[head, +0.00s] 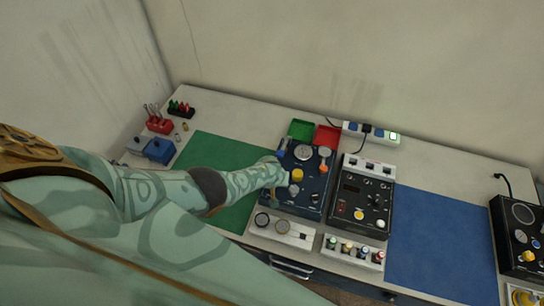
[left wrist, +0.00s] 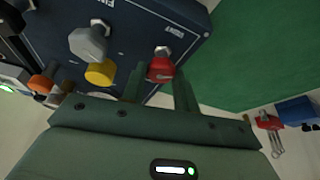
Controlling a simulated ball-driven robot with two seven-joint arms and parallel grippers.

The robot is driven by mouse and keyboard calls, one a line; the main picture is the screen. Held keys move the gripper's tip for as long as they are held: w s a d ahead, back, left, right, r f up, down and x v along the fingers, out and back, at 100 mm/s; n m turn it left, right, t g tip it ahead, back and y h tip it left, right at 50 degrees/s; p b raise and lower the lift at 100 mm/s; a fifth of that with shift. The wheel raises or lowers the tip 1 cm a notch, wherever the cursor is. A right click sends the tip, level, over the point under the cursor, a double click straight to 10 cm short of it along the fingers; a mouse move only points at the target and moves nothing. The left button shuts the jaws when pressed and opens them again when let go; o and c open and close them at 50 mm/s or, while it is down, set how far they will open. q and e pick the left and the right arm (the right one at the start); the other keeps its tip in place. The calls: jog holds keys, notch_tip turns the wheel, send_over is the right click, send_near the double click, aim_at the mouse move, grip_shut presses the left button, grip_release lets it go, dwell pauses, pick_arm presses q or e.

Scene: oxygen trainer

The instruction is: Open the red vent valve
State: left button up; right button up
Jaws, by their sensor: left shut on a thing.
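The red vent valve (left wrist: 160,69) is a small red knob on the dark blue panel (left wrist: 58,22), beside a white label, in the left wrist view. My left gripper (left wrist: 159,84) is shut on it, with one green finger on each side of the knob. In the head view my left gripper (head: 275,188) is at the left edge of the blue panel (head: 308,203), and the hand hides the red valve. How far the valve is turned cannot be told. My right gripper is in neither view.
Near the gripper on the panel are a grey knob (left wrist: 88,42), a yellow knob (left wrist: 100,73) and an orange knob (left wrist: 42,82). A black instrument box (head: 362,205) stands to the right. The green mat (head: 215,155) and blue mat (head: 437,240) are clear.

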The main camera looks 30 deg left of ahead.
pick_arm(q)
jog(key=shift+w+n, duration=0.1)
jog(key=shift+n, duration=0.3)
jog(key=o, duration=1)
